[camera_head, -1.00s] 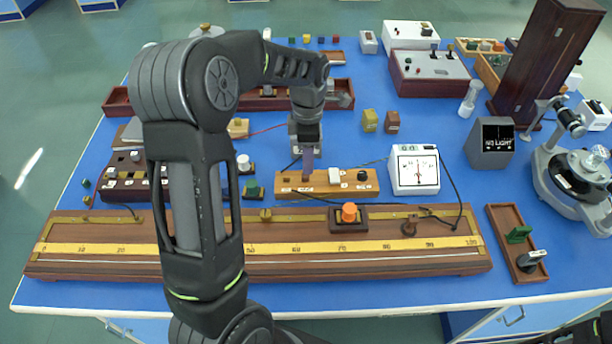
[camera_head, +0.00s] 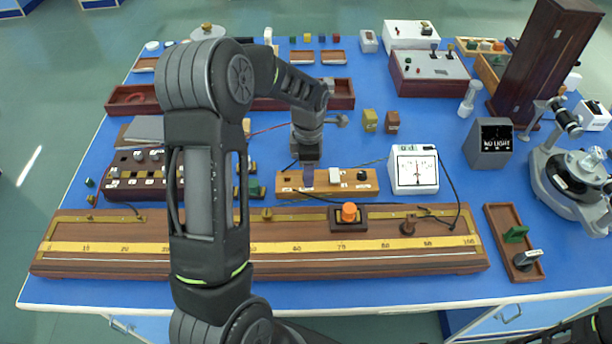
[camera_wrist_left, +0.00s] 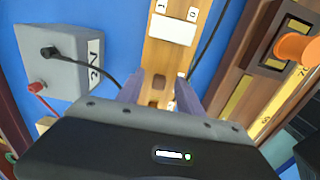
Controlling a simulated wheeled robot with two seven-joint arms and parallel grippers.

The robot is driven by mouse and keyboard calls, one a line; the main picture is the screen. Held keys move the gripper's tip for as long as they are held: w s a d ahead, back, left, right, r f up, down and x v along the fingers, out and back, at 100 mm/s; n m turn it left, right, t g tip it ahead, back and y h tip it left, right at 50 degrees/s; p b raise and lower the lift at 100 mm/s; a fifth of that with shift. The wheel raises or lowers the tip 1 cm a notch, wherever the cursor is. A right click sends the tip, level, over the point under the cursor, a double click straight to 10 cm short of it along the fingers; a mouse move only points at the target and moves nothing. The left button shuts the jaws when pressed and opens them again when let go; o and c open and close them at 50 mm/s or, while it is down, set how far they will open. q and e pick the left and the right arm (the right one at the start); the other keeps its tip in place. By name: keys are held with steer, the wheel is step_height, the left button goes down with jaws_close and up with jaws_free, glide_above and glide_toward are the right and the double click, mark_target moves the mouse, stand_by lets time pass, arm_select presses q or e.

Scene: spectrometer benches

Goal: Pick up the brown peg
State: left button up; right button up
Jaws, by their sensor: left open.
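My left gripper (camera_head: 307,180) points down over the light wooden board (camera_head: 340,183) in the head view. In the left wrist view its two purple fingers (camera_wrist_left: 160,93) are apart, one on each side of the board. Between them a small brown square shape (camera_wrist_left: 159,82), seen from above, shows on the board and looks like the brown peg; I cannot tell its height. A second dark patch lies just below it, close to the gripper body. In the head view the fingers hide this spot.
A white block (camera_wrist_left: 171,29) sits on the board beyond the fingers. A grey box (camera_wrist_left: 62,62) with cables stands left of it. In the head view, a long ruled bench (camera_head: 290,262) with an orange knob (camera_head: 349,211) lies in front, and a white meter (camera_head: 414,170) stands to the right.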

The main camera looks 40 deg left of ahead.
stand_by(0.4)
arm_select(q)
jaws_close()
stand_by(0.4)
